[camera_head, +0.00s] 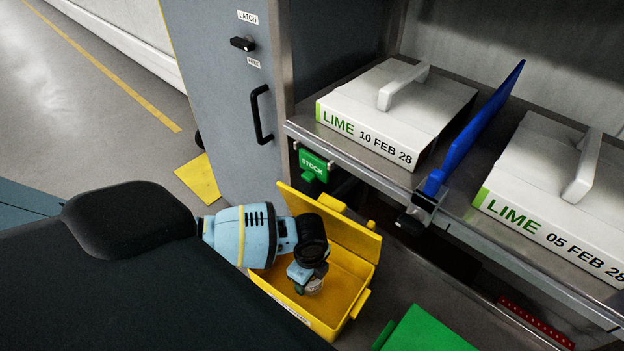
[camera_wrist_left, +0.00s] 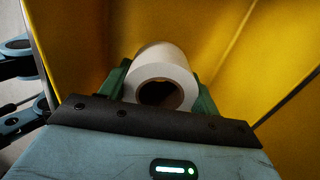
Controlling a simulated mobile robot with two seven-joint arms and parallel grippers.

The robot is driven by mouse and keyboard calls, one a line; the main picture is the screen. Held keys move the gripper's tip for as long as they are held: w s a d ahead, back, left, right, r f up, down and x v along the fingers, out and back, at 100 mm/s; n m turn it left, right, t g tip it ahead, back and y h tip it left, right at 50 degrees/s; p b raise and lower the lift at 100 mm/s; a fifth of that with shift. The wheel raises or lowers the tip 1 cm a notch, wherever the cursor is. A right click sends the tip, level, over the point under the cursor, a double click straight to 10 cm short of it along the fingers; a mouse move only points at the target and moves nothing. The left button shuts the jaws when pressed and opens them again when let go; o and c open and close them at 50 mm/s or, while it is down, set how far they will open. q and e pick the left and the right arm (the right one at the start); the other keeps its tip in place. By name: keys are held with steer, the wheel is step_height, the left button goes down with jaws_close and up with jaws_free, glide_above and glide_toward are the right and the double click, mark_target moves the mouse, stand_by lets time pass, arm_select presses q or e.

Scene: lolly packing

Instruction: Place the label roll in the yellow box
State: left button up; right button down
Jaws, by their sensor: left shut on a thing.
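The yellow box (camera_head: 345,285) stands open below the shelf in the head view, with its lid tilted up behind it. My left gripper (camera_head: 308,287) reaches down into the box's opening. In the left wrist view the label roll (camera_wrist_left: 162,68), white with a dark brown core, sits between the green fingers of my left gripper (camera_wrist_left: 163,92), which is shut on it. Yellow walls (camera_wrist_left: 230,50) surround the roll in that view. In the head view the roll is mostly hidden by the gripper. Whether it touches the box floor I cannot tell. My right gripper is not in view.
Two white LIME boxes (camera_head: 375,115) (camera_head: 560,185) sit on the metal shelf, with a blue divider (camera_head: 475,130) between them. A green STOCK tag (camera_head: 313,165) hangs at the shelf edge. A green box (camera_head: 425,331) stands right of the yellow box. A grey door (camera_head: 225,90) is at the left.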

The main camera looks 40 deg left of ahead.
arm_select(q)
step_height(320, 180, down, 3)
steer(key=shift+r+b, duration=0.1)
steer(key=shift+b, duration=0.25)
steer(key=shift+w+f, duration=0.3)
steer(key=shift+w, duration=0.1)
steer(key=shift+f, duration=0.1)
steer(key=o, duration=1)
steer(key=shift+o, duration=0.2)
